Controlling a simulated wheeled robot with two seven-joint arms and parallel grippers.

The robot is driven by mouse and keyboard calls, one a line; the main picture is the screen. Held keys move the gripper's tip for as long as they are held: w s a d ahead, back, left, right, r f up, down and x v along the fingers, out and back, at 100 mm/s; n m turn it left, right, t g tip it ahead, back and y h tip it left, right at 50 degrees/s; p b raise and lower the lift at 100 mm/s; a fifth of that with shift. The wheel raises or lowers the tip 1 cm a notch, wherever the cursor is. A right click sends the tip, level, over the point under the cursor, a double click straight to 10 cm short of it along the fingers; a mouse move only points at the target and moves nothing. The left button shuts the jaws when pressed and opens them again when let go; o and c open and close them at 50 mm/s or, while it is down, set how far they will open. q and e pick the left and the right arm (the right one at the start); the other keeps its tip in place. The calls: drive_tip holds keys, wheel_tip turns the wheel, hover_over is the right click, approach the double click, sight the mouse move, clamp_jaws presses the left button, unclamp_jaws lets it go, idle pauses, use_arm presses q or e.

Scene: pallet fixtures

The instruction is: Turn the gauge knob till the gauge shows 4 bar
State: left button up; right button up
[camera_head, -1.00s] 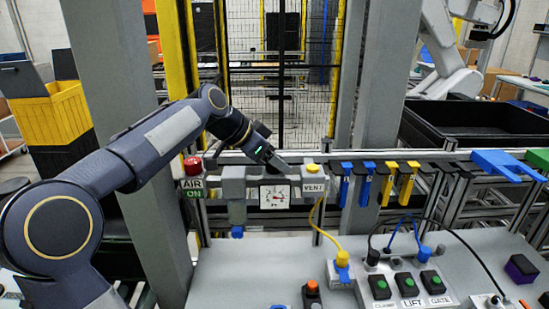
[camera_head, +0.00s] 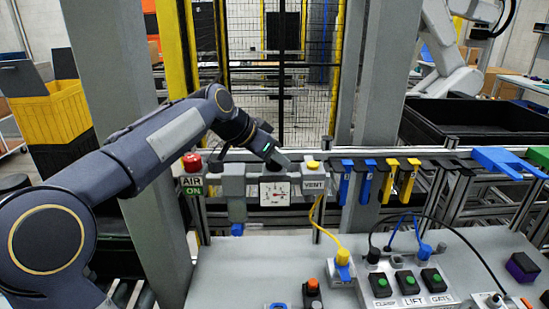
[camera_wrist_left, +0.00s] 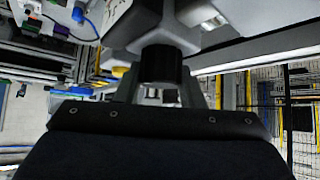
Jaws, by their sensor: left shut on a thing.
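The gauge (camera_head: 275,194) is a square white dial on the front of the grey air unit (camera_head: 233,187). Its needle and figures are too small to read surely. My left gripper (camera_head: 279,162) is at the top of this unit, just above the gauge, and hides the knob in the head view. In the left wrist view the dark round gauge knob (camera_wrist_left: 161,65) sits between the fingers of my left gripper (camera_wrist_left: 162,92), which is shut on it. My right gripper is not in view.
A red button (camera_head: 192,162) above the AIR ON sign is left of the unit, and a yellow button (camera_head: 313,165) above the VENT label (camera_head: 314,184) is right. A yellow hose (camera_head: 317,217) hangs below. Blue and yellow hooked pieces hang on the rail to the right.

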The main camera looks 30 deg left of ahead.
use_arm(q)
drive_tip(key=n+y, duration=0.2)
drive_tip(key=n, duration=0.1)
drive_tip(key=shift+d+r+n+t+y+p, duration=0.1)
drive_tip(key=shift+n+t+y+p, duration=0.2)
drive_tip(key=shift+y, duration=0.1)
drive_tip(key=shift+n+y, duration=0.7)
drive_tip(key=shift+n, duration=0.1)
drive_tip(key=shift+n+g+y+b, duration=0.5)
drive_tip(key=shift+n+y, duration=1)
drive_tip(key=shift+n, duration=0.6)
drive_tip(key=o, duration=1)
drive_tip(key=shift+s, duration=0.1)
drive_tip(key=b+v, duration=0.1)
drive_tip(key=v, duration=0.6)
drive_tip(key=shift+s, duration=0.2)
drive_tip(key=shift+r, duration=0.15)
